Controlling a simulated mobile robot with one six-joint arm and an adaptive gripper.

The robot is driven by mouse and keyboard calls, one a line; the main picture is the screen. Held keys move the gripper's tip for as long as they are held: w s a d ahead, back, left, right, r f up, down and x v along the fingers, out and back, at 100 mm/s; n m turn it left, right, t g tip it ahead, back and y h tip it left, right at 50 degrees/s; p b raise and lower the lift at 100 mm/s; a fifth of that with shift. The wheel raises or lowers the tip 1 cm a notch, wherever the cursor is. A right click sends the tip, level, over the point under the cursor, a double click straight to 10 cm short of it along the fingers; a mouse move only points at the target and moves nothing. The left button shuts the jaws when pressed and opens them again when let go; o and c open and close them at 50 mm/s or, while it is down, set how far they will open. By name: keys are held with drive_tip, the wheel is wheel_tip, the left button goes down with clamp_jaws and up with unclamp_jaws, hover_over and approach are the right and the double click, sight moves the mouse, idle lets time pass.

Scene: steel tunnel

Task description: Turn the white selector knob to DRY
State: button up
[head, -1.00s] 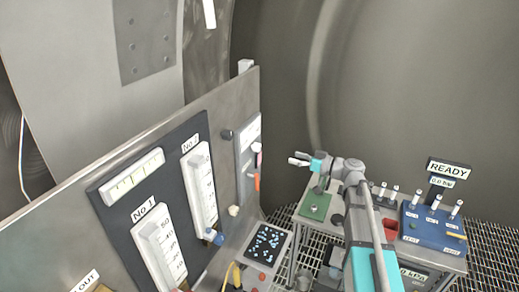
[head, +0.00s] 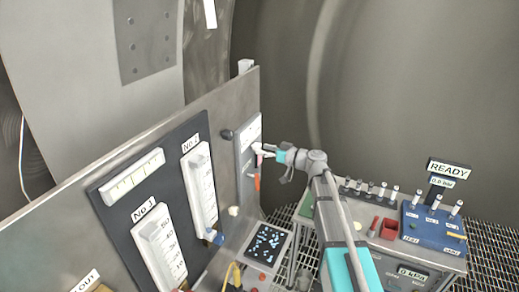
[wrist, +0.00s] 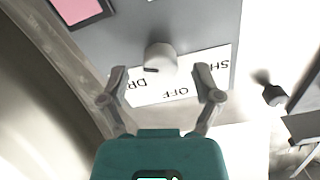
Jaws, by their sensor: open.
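The white selector knob (wrist: 160,58) stands out from a grey panel in the wrist view, with a dark pointer mark on its lower left side. Below it is a white label plate (wrist: 178,88) with OFF in the middle, a partly hidden word starting DR on the left and SH on the right, all upside down. My gripper (wrist: 162,84) is open, its fingers on either side below the knob and covering parts of the label. In the head view my gripper (head: 262,152) is at the grey panel (head: 247,165), where the knob is hard to make out.
A pink square (wrist: 78,8) and a dark knob (wrist: 274,95) lie near the selector in the wrist view. In the head view, gauge columns (head: 160,250) stand on the board at left. A bench with a blue box (head: 432,228) and a READY sign (head: 449,168) stands at right.

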drive_tip(key=shift+x, duration=0.85)
drive_tip(key=shift+c, duration=0.2)
clamp_jaws()
